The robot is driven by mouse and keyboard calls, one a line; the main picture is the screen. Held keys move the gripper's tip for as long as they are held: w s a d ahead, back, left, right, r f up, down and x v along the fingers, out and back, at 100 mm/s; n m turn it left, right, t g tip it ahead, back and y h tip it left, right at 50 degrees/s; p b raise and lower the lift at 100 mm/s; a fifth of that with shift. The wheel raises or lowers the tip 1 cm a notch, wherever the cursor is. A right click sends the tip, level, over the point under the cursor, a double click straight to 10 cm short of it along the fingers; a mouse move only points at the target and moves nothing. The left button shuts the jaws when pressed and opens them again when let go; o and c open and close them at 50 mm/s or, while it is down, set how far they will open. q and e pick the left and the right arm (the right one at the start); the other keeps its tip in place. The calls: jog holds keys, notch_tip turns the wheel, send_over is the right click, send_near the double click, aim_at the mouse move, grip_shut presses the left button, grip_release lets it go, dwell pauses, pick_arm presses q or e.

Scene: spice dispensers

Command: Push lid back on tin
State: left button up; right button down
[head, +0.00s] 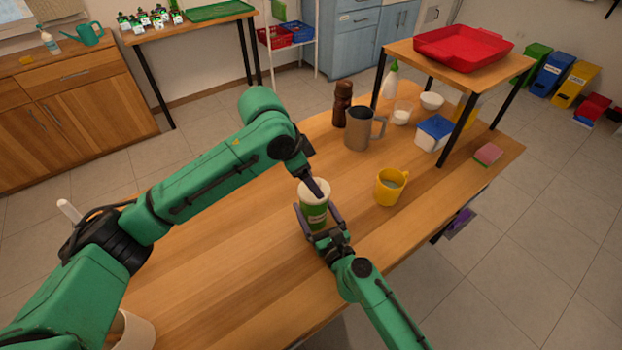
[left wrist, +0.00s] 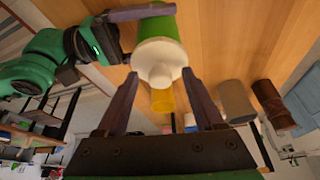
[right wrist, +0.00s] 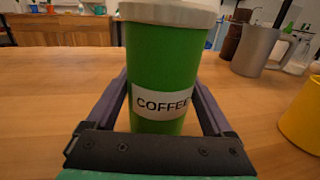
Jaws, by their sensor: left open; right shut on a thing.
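The green coffee tin (head: 313,214) stands upright on the wooden table, its COFFEE label facing the right wrist camera (right wrist: 160,104). Its white lid (head: 312,186) sits on top and also shows in the left wrist view (left wrist: 160,62); I cannot tell whether it is fully seated. My right gripper (head: 317,212) is shut on the tin's sides, one finger on each side. My left gripper (left wrist: 160,74) is open above the lid, its fingertips close to the lid's edge. Whether they touch the lid is unclear.
A yellow mug (head: 388,190) stands right of the tin. A metal mug (head: 358,132) and a brown bottle (head: 341,106) stand behind. A raised shelf with a red tray (head: 462,48) is at the back right. The table left of the tin is mostly clear.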

jog(key=shift+f, duration=0.1)
grip_release()
pick_arm(q)
jog(key=v, duration=1.1)
jog(key=shift+r, duration=0.25)
jog(key=shift+a, duration=0.15)
pick_arm(e)
jog(key=b+v, duration=0.2)
jog(key=v, duration=0.2)
jog(key=b+v, duration=0.2)
jog(key=v, duration=0.3)
jog(key=b+v, duration=0.2)
jog(key=v, duration=0.3)
jog(key=shift+f, duration=0.25)
pick_arm(q)
notch_tip(320, 180, down, 6)
pick_arm(e)
jog(key=shift+s+d+r, duration=0.15)
jog(key=shift+s+r, duration=0.1)
jog(key=shift+r, duration=0.05)
pick_arm(q)
jog(key=shift+f, duration=0.1)
